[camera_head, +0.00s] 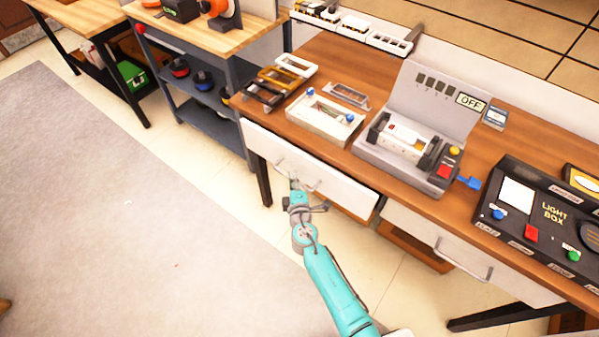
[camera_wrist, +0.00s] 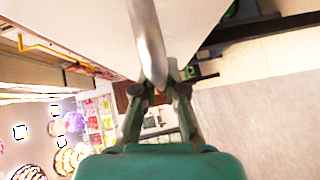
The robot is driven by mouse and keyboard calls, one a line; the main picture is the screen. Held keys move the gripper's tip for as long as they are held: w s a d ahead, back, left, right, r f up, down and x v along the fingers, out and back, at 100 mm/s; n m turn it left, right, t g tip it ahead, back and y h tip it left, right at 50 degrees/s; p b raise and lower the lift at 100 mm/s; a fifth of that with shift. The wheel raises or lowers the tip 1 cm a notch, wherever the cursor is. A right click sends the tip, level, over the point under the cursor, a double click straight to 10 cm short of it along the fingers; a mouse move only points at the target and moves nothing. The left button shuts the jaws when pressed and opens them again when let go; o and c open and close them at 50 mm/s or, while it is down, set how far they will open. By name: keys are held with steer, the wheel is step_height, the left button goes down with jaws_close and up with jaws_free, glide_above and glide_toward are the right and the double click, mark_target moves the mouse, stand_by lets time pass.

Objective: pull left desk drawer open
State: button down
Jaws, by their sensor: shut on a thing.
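The left desk drawer (camera_head: 335,178) has a white front under the wooden desk top. A narrow dark gap shows behind its top edge at the right, so it seems to stand slightly out. Its metal handle (camera_head: 311,187) is partly hidden by my gripper (camera_head: 293,181) in the head view. In the wrist view the handle (camera_wrist: 147,42) runs down between the fingertips of my gripper (camera_wrist: 158,90), which is shut on it. The white drawer front (camera_wrist: 85,25) fills the upper part of that view.
A right drawer (camera_head: 475,255) with its own handle looks closed. The desk top (camera_head: 335,65) carries trays, a grey device (camera_head: 375,155) and a black light box (camera_head: 540,210). A grey shelf unit (camera_head: 215,125) stands left of the desk. The floor in front (camera_head: 130,230) is clear.

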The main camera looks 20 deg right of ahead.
steer(key=s+a, duration=1.3)
steer(key=a, duration=0.5)
steer(key=shift+s, duration=0.1)
steer(key=c, duration=1.2)
jaws_free()
steer(key=s, duration=0.4)
steer(key=s+a+r, duration=0.1)
steer(key=s, duration=0.6)
steer(key=shift+s+a+r, duration=0.35)
